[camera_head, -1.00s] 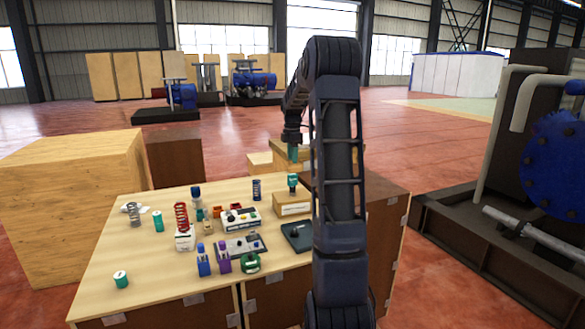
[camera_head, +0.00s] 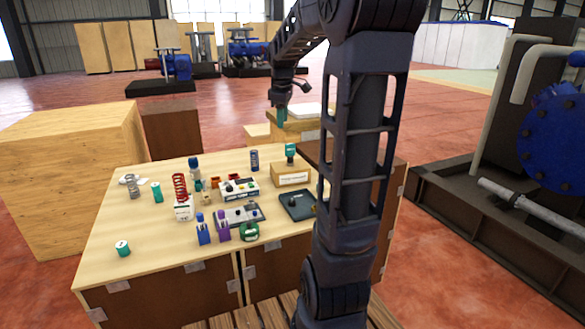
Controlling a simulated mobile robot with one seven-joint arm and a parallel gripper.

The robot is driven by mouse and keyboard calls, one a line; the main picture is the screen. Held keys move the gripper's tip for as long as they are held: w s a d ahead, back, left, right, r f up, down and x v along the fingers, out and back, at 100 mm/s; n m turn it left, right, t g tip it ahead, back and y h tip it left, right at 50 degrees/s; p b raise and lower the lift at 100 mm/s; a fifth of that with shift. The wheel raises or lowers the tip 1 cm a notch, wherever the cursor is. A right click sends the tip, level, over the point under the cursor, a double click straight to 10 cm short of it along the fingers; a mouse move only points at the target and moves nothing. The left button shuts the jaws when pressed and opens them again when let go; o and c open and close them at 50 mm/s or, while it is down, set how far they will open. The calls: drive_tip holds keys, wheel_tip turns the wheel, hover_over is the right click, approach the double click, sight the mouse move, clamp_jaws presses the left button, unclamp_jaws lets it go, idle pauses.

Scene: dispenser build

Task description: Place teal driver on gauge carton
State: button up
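A small teal driver-like item (camera_head: 291,152) stands upright on the tan carton with a white label (camera_head: 285,171), at the right of the workbench; the label is too small to read, but this looks like the gauge carton. My gripper (camera_head: 282,119) is above and slightly left of that item in the picture, and apart from it. A narrow teal part shows at the gripper's end. I cannot tell whether it is the fingertips or something held, nor how far open the gripper is.
The workbench (camera_head: 140,244) holds a red spring (camera_head: 180,188), blue (camera_head: 203,231) and purple (camera_head: 223,230) items, a grey device (camera_head: 240,190), a dark tray (camera_head: 297,206) and teal cylinders. A tan box (camera_head: 300,128) stands behind. The bench's front left is mostly clear.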

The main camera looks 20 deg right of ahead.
drive_tip(key=s+a+f+m+t, duration=0.1)
drive_tip(key=s+a+f+m, duration=0.1)
drive_tip(key=s, duration=0.6)
drive_tip(key=s+a+f+m+t, duration=0.1)
drive_tip(key=s+a+f+m, duration=0.1)
drive_tip(key=s+m, duration=0.3)
drive_tip(key=s+a+f+m, duration=0.2)
drive_tip(key=s+m, duration=0.2)
drive_tip(key=s, duration=0.8)
drive_tip(key=shift+a+f+t+y, duration=0.3)
drive_tip(key=shift+a+t, duration=0.1)
